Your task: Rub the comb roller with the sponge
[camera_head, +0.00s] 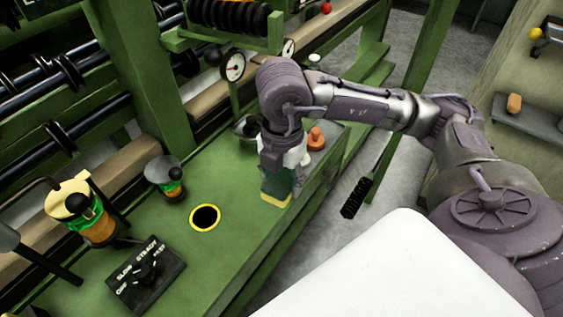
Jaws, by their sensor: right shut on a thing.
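My right gripper (276,165) points down over the green bench top, at the middle of the view. It is shut on a green block with a yellow lower edge, which looks like the sponge (278,188). The fingers hide part of the block, and I cannot tell whether it touches the bench. A black ribbed roller (232,14), which looks like the comb roller, sits in a green frame at the top, apart from the gripper. My left gripper is not in view.
A black dial box (146,274), a yellow-rimmed hole (205,217) and two spool-like posts (165,175) occupy the green bench (195,265). An orange knob (316,138) is just right of the gripper. A gauge (232,65) stands behind. A white surface (385,270) fills the lower right.

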